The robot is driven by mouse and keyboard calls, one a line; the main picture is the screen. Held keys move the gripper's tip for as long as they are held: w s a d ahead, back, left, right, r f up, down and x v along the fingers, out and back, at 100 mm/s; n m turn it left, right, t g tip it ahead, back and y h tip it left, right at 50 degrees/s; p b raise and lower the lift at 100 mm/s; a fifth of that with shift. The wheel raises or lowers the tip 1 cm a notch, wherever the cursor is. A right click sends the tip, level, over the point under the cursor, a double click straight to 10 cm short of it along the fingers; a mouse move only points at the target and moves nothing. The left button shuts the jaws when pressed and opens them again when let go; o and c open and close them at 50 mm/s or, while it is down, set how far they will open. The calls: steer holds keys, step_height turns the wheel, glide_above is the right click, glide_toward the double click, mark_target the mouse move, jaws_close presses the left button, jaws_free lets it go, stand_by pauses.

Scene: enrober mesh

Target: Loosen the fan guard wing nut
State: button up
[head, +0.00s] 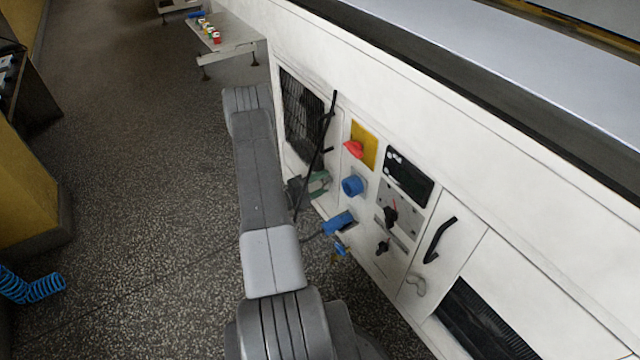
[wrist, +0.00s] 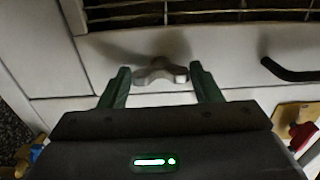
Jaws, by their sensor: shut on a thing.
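The grey metal wing nut (wrist: 161,72) sits on the white panel just below the fan guard (wrist: 200,14) in the wrist view. The wings lie roughly level across the picture. In the head view my gripper (head: 318,183) is at the white machine's side, below the dark fan guard (head: 303,118). The nut is hidden there.
A black handle (wrist: 288,72) is right of the gripper. A yellow plate with a red knob (head: 353,149), a blue knob (head: 352,186), a blue connector (head: 338,223) and black switches stand nearby on the machine. Another grey wing-shaped part (head: 415,285) is farther right. Open floor lies left.

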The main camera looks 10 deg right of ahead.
steer(key=o, duration=1)
steer(key=shift+a, duration=0.1)
steer(key=p+v, duration=0.2)
steer(key=v, duration=1.1)
steer(key=shift+a, duration=0.3)
steer(key=shift+d, duration=0.1)
steer(key=b+x, duration=0.2)
steer(key=x, duration=1.1)
steer(key=shift+d, duration=0.3)
steer(key=shift+a, duration=0.15)
